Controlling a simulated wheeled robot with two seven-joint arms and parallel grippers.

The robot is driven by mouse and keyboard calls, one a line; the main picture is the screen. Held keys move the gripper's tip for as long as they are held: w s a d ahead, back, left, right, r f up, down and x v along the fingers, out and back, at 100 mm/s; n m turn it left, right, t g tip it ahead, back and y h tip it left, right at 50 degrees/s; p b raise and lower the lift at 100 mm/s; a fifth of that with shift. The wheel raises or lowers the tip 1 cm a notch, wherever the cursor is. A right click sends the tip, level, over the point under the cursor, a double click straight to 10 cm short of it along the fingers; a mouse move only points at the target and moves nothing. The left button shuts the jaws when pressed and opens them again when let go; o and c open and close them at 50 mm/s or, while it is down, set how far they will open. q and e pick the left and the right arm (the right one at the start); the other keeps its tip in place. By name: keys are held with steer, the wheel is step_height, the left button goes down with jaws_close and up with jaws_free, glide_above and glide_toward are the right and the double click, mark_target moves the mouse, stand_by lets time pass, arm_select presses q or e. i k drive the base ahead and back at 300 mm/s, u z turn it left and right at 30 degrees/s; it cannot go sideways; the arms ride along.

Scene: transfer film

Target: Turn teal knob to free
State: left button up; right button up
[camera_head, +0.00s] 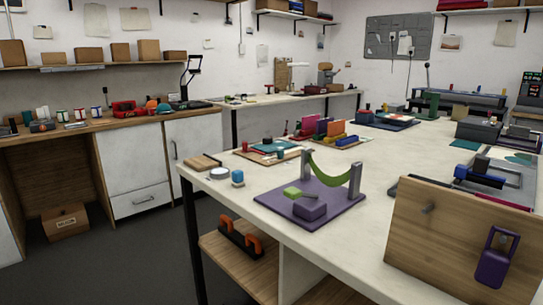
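I cannot make out a teal knob for certain. A teal flat piece (270,147) lies on a brown board (246,155) at the back left of the white table, with small dark and red pieces by it. A small blue-topped cylinder (237,177) stands near the table's left edge. Which of these, if any, carries the knob is too small to tell. Neither of my grippers is in view.
The white table (300,250) fills the right. On it are a purple base (340,208) with a green curved strip, and an upright wooden panel (420,245) with a purple padlock (494,262) at front right. A wooden counter stands at back left.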

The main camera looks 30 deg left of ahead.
mark_target(280, 153)
steer(key=k, duration=0.1)
steer(key=u, duration=2.4)
steer(key=i, duration=1.15)
steer(key=z, duration=0.85)
